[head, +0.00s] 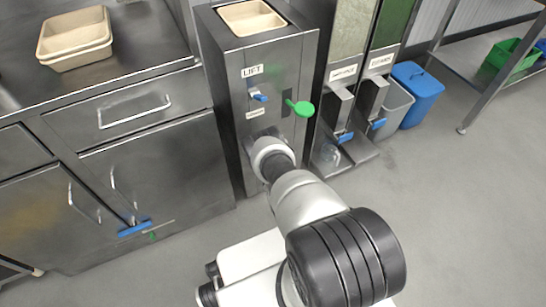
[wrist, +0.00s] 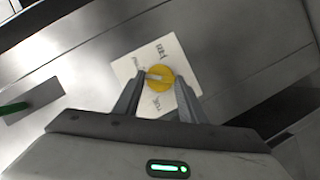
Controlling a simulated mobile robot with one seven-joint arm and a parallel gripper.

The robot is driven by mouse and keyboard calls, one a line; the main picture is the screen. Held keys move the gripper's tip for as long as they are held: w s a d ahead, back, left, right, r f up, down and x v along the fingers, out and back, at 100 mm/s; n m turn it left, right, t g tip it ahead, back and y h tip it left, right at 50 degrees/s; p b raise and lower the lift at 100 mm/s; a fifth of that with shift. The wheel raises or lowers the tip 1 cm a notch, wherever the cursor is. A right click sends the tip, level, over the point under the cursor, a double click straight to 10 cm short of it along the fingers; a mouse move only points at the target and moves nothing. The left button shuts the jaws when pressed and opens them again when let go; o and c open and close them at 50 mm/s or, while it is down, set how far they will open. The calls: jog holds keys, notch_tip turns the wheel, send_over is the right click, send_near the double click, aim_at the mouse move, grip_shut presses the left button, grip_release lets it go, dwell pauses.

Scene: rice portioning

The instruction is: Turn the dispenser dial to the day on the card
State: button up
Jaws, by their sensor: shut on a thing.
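The yellow round dial (wrist: 160,72) sits on a white plate (wrist: 126,70) fixed to a steel front in the wrist view. A pale bar on the dial's face reaches toward its left side. Short words are printed around it, tilted and too small to read surely. My gripper (wrist: 158,82) has a finger on each side of the dial and is shut on it. In the head view my arm reaches to the low front of the steel dispenser marked LIFT (head: 231,80), and the dial is hidden there behind my wrist. I cannot make out a day card.
A green lever (head: 300,107) and a blue handle (head: 259,97) stick out above my wrist. Two dispensers with blue-tipped chutes (head: 340,105) stand just right. Grey and blue bins (head: 418,92) are farther right. A steel counter with beige trays (head: 75,40) is left.

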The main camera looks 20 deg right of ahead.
jog(key=shift+w+a+f+n+t+h, duration=0.1)
jog(key=shift+n+t+h, duration=0.25)
jog(key=shift+n, duration=0.95)
jog(key=shift+h, duration=0.25)
jog(key=o, duration=1.1)
jog(key=shift+c, duration=0.2)
jog(key=shift+f, duration=0.1)
